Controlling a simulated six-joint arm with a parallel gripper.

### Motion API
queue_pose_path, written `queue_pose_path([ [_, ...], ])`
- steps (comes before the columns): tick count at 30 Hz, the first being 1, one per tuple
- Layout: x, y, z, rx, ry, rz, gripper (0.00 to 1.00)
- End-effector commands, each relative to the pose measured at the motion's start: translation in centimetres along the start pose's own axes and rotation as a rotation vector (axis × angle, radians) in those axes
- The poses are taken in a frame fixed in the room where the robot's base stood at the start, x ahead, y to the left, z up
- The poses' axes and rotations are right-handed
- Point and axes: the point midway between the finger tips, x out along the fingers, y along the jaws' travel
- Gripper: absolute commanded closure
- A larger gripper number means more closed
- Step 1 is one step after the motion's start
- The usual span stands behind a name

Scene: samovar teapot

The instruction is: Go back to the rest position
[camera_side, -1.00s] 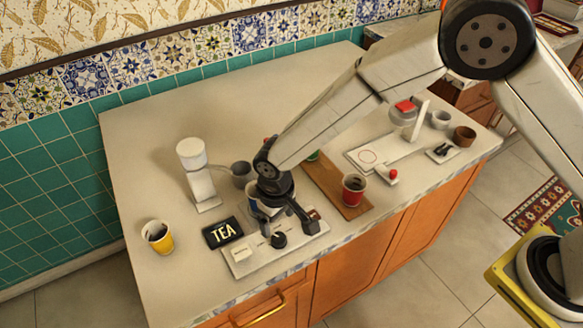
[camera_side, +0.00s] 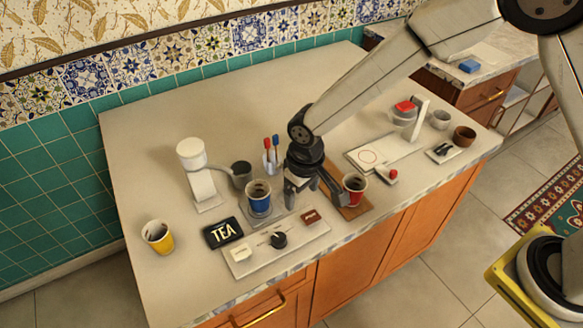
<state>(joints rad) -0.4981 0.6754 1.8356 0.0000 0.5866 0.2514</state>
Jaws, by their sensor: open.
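My gripper (camera_side: 314,200) hangs above the counter, fingers pointing down and spread, with nothing seen between them. It is to the right of a blue cup (camera_side: 258,197) with dark contents, which stands upright on a small stand behind the control panel. A red cup (camera_side: 354,187) with dark contents stands on a brown board (camera_side: 357,210) just right of my gripper. My gripper and wrist hide part of this board.
A white dispenser (camera_side: 196,172) with a dark cup-like part, a TEA sign (camera_side: 222,233), a yellow cup (camera_side: 158,236) and a control panel (camera_side: 275,248) with a black knob are at left. A pen holder (camera_side: 271,160) stands behind. A white device (camera_side: 383,150) is at right. The counter's back left is clear.

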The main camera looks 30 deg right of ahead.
Motion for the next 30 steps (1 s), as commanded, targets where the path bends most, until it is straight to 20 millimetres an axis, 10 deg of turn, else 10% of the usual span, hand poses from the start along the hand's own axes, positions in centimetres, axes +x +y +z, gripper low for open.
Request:
queue_pose_path([
  [15, -6.9, 12.8, 7.8, 0.149, 0.114, 0.009, 0.12],
  [30, -9.0, 18.0, 16.0, 0.242, 0.188, 0.044, 0.12],
])
